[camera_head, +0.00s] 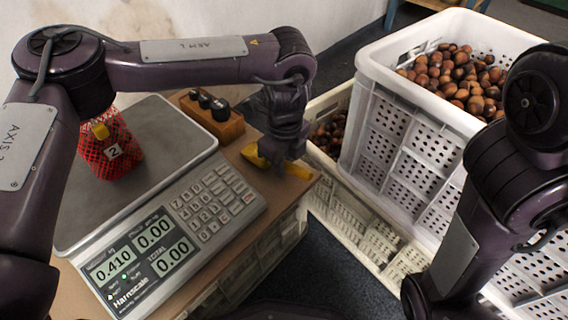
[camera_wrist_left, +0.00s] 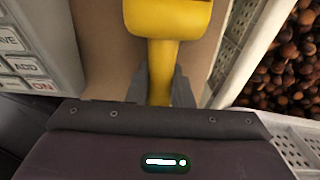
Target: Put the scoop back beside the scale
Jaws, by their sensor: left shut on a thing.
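The yellow scoop (camera_head: 298,170) is at the right end of the table, just right of the scale (camera_head: 218,203). My left gripper (camera_head: 272,158) points down and is shut on the scoop. In the left wrist view the scoop (camera_wrist_left: 166,20) has its handle between the two fingers (camera_wrist_left: 160,88), with its wide part farther out. The scoop is low over the cardboard-brown table top; I cannot tell whether it touches it. The scale's display reads 0.410. My right gripper is out of view; only its arm shows at the right.
A wooden block (camera_head: 228,131) with black weights is behind the scoop. A white crate (camera_head: 395,150) of chestnuts (camera_head: 455,75) stands right, above a lower crate (camera_head: 350,205). The table's right edge is close to the scoop.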

